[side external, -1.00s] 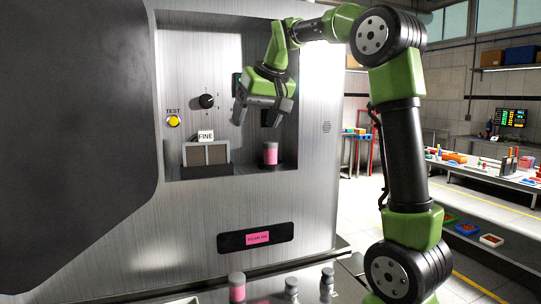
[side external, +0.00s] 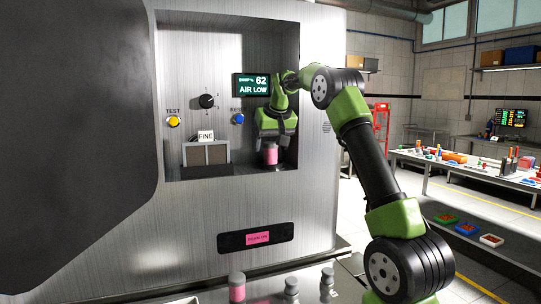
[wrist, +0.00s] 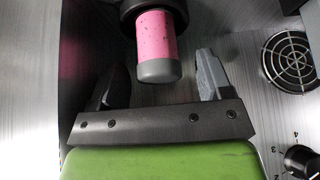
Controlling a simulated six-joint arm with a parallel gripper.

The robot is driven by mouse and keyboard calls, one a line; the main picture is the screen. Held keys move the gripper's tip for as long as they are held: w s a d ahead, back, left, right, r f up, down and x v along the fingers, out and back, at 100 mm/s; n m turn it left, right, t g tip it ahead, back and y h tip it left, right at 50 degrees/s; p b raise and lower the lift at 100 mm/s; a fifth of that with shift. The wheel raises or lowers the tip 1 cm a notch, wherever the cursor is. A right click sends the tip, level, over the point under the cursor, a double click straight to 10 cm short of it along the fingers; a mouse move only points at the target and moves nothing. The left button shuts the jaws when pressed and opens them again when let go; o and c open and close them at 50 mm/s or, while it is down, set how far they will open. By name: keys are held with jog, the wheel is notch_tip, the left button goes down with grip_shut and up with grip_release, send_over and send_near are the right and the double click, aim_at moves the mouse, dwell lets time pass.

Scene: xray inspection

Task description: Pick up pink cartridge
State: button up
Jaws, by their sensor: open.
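A pink cartridge (side external: 270,156) with a grey cap stands in the right part of the machine's recess, in a dark holder. It also shows in the wrist view (wrist: 157,42), where its grey end (wrist: 158,70) faces my gripper. My gripper (side external: 274,142) is just above this cartridge in the side view, pointing down. In the wrist view my gripper (wrist: 158,88) is open, with one finger on each side of the cartridge's line and a gap to both. The cartridge's lower end is hidden in its holder.
In the recess are a FINE-labelled box (side external: 206,156), a dial (side external: 207,101), a yellow TEST button (side external: 173,122), a blue button (side external: 238,119) and a screen reading AIR LOW (side external: 252,85). Another pink cartridge (side external: 237,288) and grey ones (side external: 291,289) stand on the front ledge.

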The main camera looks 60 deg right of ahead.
jog(key=shift+x, duration=1.05)
jog(key=shift+c, duration=0.2)
jog(key=c, duration=1)
